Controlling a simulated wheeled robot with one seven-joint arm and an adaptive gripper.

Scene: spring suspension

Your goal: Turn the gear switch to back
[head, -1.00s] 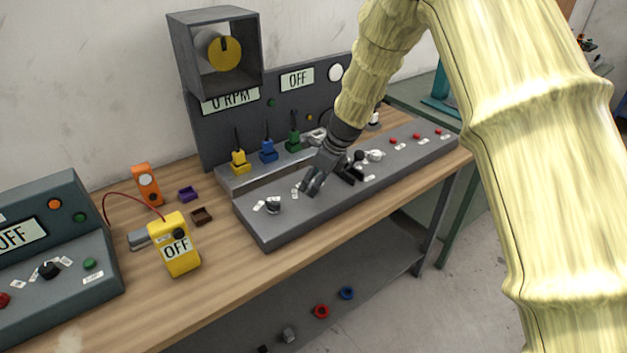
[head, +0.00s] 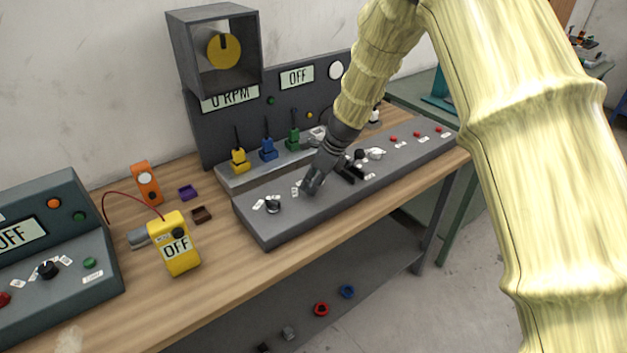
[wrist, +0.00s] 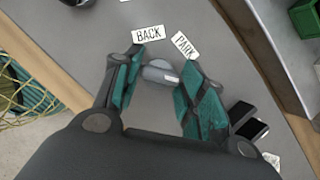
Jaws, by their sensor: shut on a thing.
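The gear switch is a grey knob (wrist: 158,72) with a pale mark on its right side, in the wrist view. A BACK label (wrist: 148,34) lies just beyond it and a PARK label (wrist: 185,46) is to the right of that. My gripper (wrist: 160,68) is shut on the knob, with teal-padded fingers on its left and right sides. The pale mark points to the right, away from the BACK label. In the head view my gripper (head: 329,177) reaches down to the sloped grey control panel (head: 285,226); its fingers hide the knob there.
Another knob (head: 273,204) is on the panel left of my gripper. A white-topped switch (head: 375,153) and several red buttons are to the right. Yellow, blue and green plugs stand behind. A yellow OFF meter (head: 176,247) stands on the bench, left.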

